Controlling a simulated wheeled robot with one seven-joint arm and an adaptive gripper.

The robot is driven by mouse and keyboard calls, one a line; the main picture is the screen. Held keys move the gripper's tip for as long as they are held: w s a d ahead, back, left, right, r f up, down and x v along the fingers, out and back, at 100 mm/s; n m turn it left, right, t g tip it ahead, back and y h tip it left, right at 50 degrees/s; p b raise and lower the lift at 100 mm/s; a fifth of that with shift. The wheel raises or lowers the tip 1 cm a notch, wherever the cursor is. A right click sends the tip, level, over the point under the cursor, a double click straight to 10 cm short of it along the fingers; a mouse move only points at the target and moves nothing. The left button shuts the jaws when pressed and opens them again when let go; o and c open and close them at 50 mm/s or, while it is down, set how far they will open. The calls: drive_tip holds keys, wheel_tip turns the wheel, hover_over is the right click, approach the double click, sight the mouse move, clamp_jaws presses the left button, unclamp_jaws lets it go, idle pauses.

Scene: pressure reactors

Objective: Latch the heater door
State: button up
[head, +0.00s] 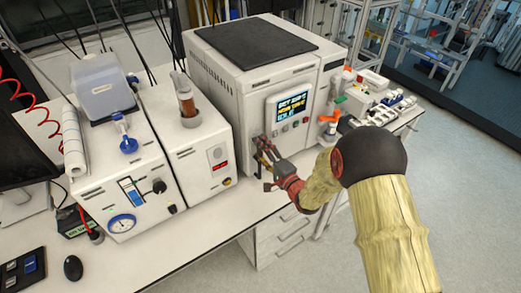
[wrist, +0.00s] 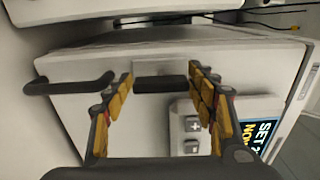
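The heater is a large white cabinet (head: 222,92) with a dark top, standing in the middle of the bench in the head view. Its white front also fills much of the wrist view, turned sideways. A curved black handle (wrist: 68,88) shows at the left there. A short black bar with a grey plate, seemingly the latch (wrist: 160,82), shows at the centre. My gripper (head: 264,148) is at the front of the heater, left of the display. In the wrist view my gripper (wrist: 160,77) has its fingers apart, one on either side of the latch; contact cannot be told.
A lit display panel (head: 290,107) with buttons is on the heater front, close to my right finger in the wrist view. White instruments (head: 120,175) stand on the left. Small bottles and racks (head: 375,105) crowd the right.

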drive_tip(key=shift+o, duration=0.9)
drive_tip(key=v, duration=1.2)
